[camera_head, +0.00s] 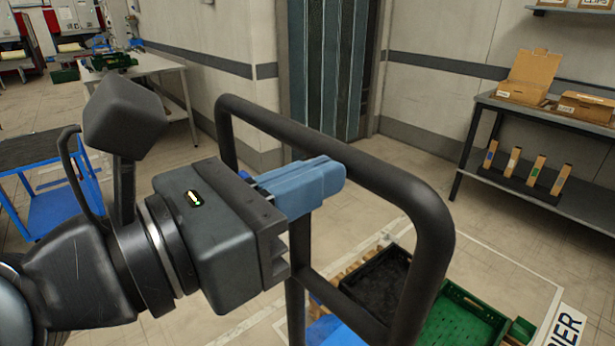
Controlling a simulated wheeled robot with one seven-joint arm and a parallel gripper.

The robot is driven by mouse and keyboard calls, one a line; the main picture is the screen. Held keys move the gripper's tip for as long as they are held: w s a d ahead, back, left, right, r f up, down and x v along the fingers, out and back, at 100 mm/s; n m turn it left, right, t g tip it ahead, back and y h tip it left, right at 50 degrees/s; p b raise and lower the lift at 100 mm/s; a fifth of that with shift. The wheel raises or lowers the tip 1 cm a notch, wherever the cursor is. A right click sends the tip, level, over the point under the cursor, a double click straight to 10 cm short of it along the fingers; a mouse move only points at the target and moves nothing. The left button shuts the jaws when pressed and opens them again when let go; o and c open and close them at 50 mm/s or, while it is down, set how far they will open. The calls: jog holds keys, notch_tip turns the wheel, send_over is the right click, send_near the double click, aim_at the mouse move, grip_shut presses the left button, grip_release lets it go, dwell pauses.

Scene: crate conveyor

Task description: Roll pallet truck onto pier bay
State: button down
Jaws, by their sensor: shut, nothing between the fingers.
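A black tubular handle loop (435,225), which looks like the pallet truck's handle, stands upright close in front of me. Its lower part runs out of view at the bottom. My gripper (330,182) has its blue fingers together and empty, reaching across the loop just below its top bar. I cannot tell whether they touch the bar. My wrist hides part of the loop's left side. Beyond the handle, the pier bay shows as a white floor outline (500,262) with a PIER label (568,328), partly cut off.
A black crate (392,252) and a green crate (478,312) lie low behind the handle, near wooden slats. A grey shelf table (545,113) with cardboard boxes stands at right. A blue cart (55,212) is at left. Floor before the strip curtain (328,65) looks clear.

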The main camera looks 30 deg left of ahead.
aim_at(356, 163)
jog(key=shift+w+d, duration=0.1)
jog(key=shift+w, duration=0.1)
jog(key=shift+b+x, duration=0.55)
jog(key=shift+x, duration=1.8)
